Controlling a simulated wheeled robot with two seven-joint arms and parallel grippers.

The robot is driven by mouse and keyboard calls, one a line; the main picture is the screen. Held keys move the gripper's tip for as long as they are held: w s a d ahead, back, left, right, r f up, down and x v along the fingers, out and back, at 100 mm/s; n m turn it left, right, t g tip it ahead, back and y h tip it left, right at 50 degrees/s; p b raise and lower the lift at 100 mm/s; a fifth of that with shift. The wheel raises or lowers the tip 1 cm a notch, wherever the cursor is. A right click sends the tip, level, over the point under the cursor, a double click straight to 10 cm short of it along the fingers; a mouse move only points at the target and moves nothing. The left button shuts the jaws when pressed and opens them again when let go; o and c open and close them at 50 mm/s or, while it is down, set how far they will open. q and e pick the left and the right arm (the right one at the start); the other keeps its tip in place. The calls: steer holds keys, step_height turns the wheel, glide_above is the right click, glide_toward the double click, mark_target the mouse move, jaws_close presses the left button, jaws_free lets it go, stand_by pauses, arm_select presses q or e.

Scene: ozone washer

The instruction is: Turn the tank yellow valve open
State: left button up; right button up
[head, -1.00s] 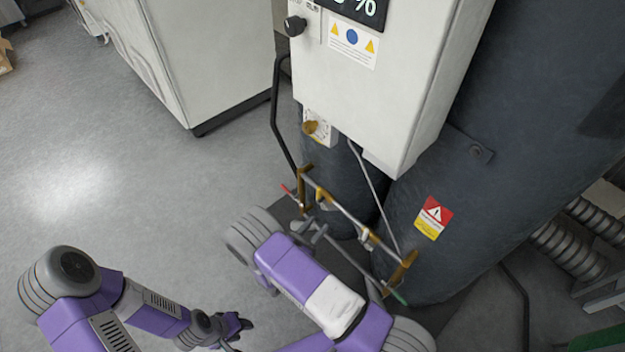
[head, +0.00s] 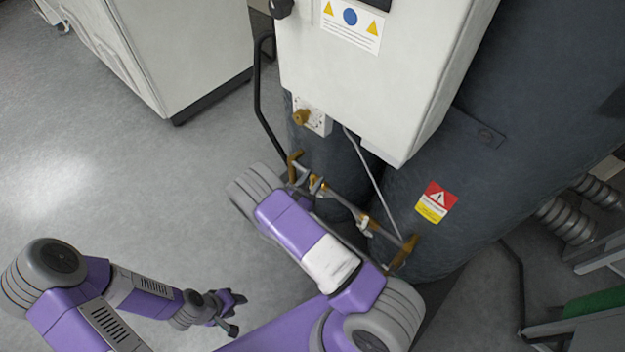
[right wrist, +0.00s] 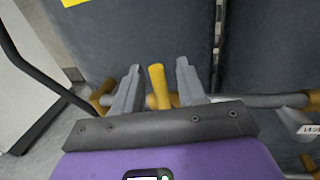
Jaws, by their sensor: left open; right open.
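A yellow valve handle (right wrist: 158,86) stands upright between the two grey fingers of my right gripper (right wrist: 157,70) in the right wrist view. The fingers are apart, with visible gaps on both sides of the handle. In the head view the pipe run with yellow-brown fittings (head: 365,221) crosses in front of the dark tanks (head: 470,160). My left gripper (head: 237,314) is open and empty, low over the floor, away from the pipes.
A white control box (head: 370,85) hangs above the pipes. A brass knob (head: 302,117) sits on a small white plate below it. A black curved tube (head: 262,105) runs down at left. Corrugated hoses (head: 570,220) lie at right. The floor at left is clear.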

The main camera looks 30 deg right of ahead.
steer(key=shift+w, duration=0.1)
jaws_close()
steer(key=shift+w, duration=0.1)
stand_by(0.4)
steer(key=shift+w+a+f+n+g+y, duration=0.2)
steer(key=shift+w+n, duration=0.35)
steer(key=shift+n, duration=0.55)
steer(key=shift+w+a+f+n+g+y, duration=0.2)
steer(key=shift+w+n, duration=0.4)
steer(key=shift+n, duration=0.5)
steer(key=shift+w+a+f+n+g+y, duration=0.1)
steer(key=shift+w+a+f+n, duration=0.15)
steer(key=shift+w+n, duration=0.6)
steer(key=shift+s+n, duration=0.3)
steer(key=shift+n, duration=0.05)
jaws_free()
